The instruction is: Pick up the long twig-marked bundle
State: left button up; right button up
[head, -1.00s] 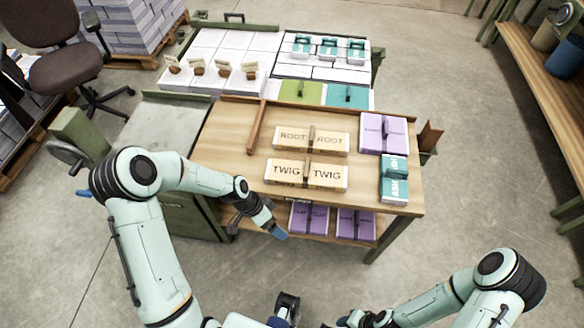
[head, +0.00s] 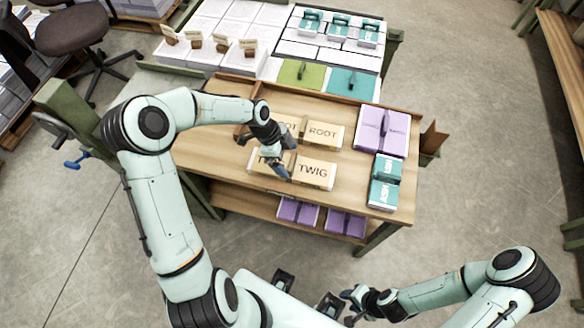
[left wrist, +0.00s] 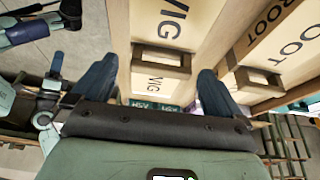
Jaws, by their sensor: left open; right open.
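The long tan bundle marked TWIG (head: 314,171) lies on the wooden table top near its front edge, with a raised brown band around its middle. In the left wrist view the TWIG bundle (left wrist: 165,25) runs between the finger directions, with its band (left wrist: 162,60) ahead of the fingers. My left gripper (head: 272,158) is open above the TWIG bundle and hides part of its left half; I cannot tell whether it touches. In the left wrist view its two dark fingers (left wrist: 152,85) are spread apart. My right gripper (head: 352,306) is open at the lower middle, away from the table.
A similar tan ROOT bundle (head: 323,134) lies just behind. A purple bundle (head: 381,130) and a teal ASH bundle (head: 385,181) are at the right. Purple bundles (head: 297,210) lie on the lower shelf. A wooden divider rail stands left of the bundles.

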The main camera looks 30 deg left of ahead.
aim_at(292, 165)
pick_arm(q)
jog(key=x, duration=0.5)
jog(key=shift+w+a+f, duration=0.1)
jog(key=shift+f, duration=0.2)
jog(key=c, duration=0.8)
jog(key=shift+r, duration=0.1)
jog(key=shift+c, duration=1)
